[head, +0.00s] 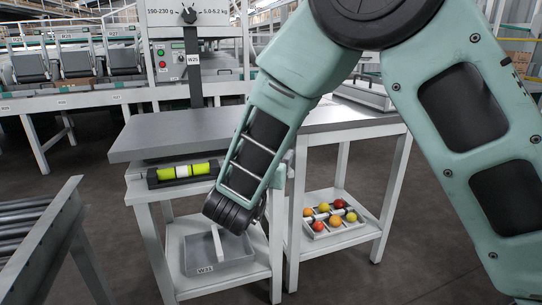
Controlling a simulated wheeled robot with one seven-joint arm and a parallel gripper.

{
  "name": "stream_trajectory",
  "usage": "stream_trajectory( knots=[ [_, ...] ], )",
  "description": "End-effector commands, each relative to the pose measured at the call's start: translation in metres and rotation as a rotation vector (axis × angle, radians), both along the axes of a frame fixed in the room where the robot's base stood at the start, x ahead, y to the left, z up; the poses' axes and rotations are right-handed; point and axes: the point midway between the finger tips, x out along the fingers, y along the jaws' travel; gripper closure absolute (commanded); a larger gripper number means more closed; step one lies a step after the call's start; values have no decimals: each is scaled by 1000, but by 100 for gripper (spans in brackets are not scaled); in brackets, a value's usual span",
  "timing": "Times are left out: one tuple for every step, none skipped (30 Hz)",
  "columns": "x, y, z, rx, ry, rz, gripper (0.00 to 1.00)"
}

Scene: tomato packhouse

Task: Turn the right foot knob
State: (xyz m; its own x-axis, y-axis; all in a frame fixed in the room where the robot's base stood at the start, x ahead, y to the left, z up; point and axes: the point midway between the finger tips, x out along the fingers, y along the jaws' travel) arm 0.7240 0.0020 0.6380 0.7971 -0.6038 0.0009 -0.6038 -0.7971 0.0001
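The weighing bench has a thick grey top slab (180,133) on a white frame. A spirit level with a yellow-green vial (183,172) lies in a black holder on the ledge below the slab's front edge. No foot knob can be made out; the right part of the ledge is behind my arm. My arm reaches down across the bench front. Its dark rounded end, with my gripper (229,214), is in front of the frame, above the lower shelf. The fingers cannot be made out clearly, and I see nothing held.
A grey tray (196,268) marked W31 is on the lower shelf, below my gripper. A divided tray (317,234) of red, orange and yellow tomatoes is on the right shelf. A panel (176,61) with a black dial stands behind the slab. A roller conveyor (38,225) is at left.

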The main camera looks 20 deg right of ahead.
Motion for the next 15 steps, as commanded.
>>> stream_trajectory(
  knots=[
    [0, 0, 0, 0, 0, 1, 36],
    [0, 1, 0, 1, 1, 1, 36],
    [-1, 2, 0, 1, 1, 2, 36],
    [-3, 3, 0, 1, 1, 2, 36],
    [-4, 4, 1, 1, 1, 2, 36],
    [-7, 6, 1, 1, 1, 2, 36],
    [-10, 9, 2, 1, 2, 3, 36],
    [-13, 12, 2, 1, 2, 4, 36],
    [-19, 16, 3, 0, 2, 5, 36],
    [-24, 20, 3, -1, 2, 5, 36],
    [-29, 24, 3, 0, 3, 7, 36],
    [-37, 30, 3, 0, 3, 6, 36],
    [-42, 34, 4, -1, 3, 6, 36],
    [-48, 38, 4, -2, 4, 7, 36],
    [-56, 44, 4, -1, 3, 7, 36]
  ],
)
